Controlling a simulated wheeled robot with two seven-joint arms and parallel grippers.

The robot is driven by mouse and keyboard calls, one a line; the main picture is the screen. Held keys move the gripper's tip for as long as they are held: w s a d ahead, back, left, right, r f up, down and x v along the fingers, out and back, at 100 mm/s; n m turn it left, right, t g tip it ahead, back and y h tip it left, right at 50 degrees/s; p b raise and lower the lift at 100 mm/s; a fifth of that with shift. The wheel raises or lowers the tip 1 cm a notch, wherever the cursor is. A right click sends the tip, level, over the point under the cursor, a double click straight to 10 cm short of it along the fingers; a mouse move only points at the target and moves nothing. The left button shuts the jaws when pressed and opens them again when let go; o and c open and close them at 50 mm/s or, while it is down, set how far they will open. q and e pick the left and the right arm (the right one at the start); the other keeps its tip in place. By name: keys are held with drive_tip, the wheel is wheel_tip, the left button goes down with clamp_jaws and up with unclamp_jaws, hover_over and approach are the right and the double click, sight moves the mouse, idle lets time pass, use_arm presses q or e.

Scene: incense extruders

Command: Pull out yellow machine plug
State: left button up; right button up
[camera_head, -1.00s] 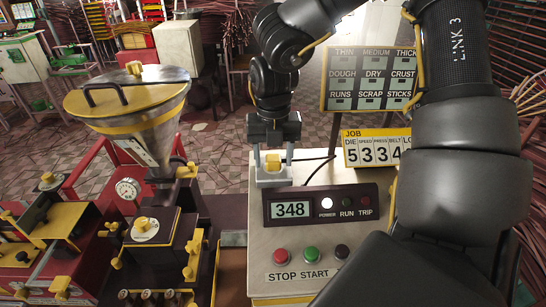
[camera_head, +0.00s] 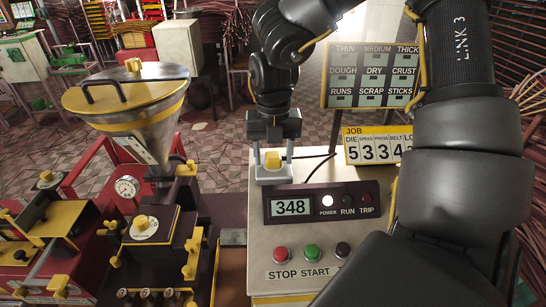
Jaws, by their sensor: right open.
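The yellow machine plug (camera_head: 272,160) sits upright in a pale grey socket (camera_head: 273,177) at the back left of the control box. A black cable runs from beside it to the right. My right gripper (camera_head: 273,162) points down over the plug. Its jaws are open, with one finger on each side of the plug. I cannot tell whether either finger touches it. My left gripper is not in view.
The control box (camera_head: 258,250) carries a 348 display (camera_head: 291,207) and several buttons. A JOB sign (camera_head: 378,147) stands behind it. A hopper machine (camera_head: 135,100) with yellow knobs is at left. My right arm covers much of the right side.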

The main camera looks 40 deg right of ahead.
sight(273, 155)
drive_tip(key=shift+b, duration=0.3)
clamp_jaws()
idle(0.4)
drive_tip(key=shift+r, duration=0.1)
drive_tip(key=shift+r+p, duration=1.65)
drive_tip(key=shift+r, duration=1.3)
